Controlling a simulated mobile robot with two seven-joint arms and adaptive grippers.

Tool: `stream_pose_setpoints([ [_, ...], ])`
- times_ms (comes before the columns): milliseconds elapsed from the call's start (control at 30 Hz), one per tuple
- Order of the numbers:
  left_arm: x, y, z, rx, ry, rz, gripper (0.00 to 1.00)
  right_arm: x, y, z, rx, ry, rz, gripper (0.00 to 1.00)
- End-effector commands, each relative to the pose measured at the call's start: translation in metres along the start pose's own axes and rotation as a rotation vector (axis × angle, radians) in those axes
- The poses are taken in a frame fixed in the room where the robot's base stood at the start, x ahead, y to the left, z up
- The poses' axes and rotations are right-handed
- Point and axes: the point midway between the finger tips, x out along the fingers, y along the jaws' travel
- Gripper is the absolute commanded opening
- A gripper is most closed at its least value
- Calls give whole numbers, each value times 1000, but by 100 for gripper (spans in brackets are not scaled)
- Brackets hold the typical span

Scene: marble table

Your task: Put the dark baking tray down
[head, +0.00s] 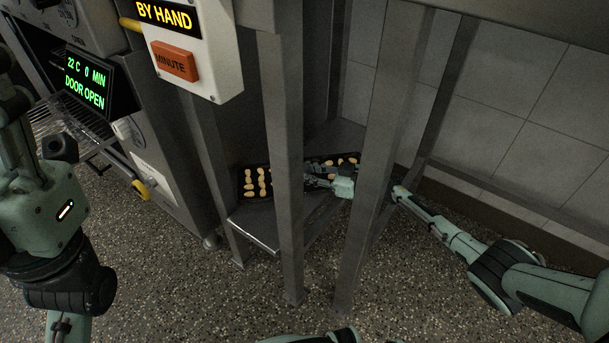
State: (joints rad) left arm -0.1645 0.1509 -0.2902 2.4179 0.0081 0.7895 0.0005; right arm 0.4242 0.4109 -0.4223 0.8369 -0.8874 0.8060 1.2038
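The dark baking tray (241,187) shows in the head view on the low shelf level of a metal stand, partly hidden behind a leg. Several pale, oblong food pieces (257,183) lie on it. My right arm reaches in from the right between the legs. My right gripper (312,183) is at the tray's middle, over or against it; its fingers are too small and dark to tell whether they grip the tray. My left arm is at the left edge, away from the tray, and I cannot make out its gripper.
The metal shelf (262,232) is framed by upright legs (289,150) close around my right arm. An oven at the left shows a "DOOR OPEN" display (87,83). A panel with an orange button (175,61) hangs above. The speckled floor in front is clear.

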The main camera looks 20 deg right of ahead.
Motion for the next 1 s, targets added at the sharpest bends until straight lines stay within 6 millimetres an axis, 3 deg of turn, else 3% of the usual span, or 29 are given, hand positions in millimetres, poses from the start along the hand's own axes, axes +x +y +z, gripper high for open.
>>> stream_pose_setpoints([
  [133, 1, 0, 0, 0, -1, 0, 45, 1, 0, -4, -1, 5, 0, 0],
  [167, 1, 0, 0, 0, -1, 0, 45, 1, 0, -2, -1, 3, 0, 26],
  [300, 1, 0, 0, 0, -1, 0, 45, 0, 0, -3, -1, 3, 0, 44],
  [667, 3, 0, -1, 1, 0, 0, 45, -4, 0, -3, -1, 1, 1, 45],
  [800, 10, -1, -5, 0, 7, -4, 45, -23, 1, -4, -1, -1, 2, 45],
  [1000, 0, -4, -4, -12, -44, -62, 45, -67, 1, -4, 0, -3, 2, 45],
])
